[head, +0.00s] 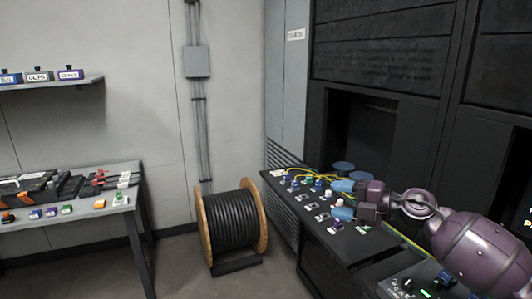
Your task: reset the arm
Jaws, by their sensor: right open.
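My right gripper (345,200) is at the end of my purple right arm, which comes in from the right edge. It is open, and its two fingertips look like light blue pads set apart. It is over or in front of the dark panel bench (352,248). A small white and red piece (338,202) shows between the fingertips in the picture. I see nothing clearly held, and cannot tell whether the gripper touches anything. My left gripper is not in view.
The bench carries several small coloured connectors and yellow cables (300,171). A wooden cable reel (262,228) stands on the floor left of it. A worktable (75,223) with tools is at the left, below a shelf (50,84) with labelled boxes. A dark cabinet (380,50) rises behind the bench.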

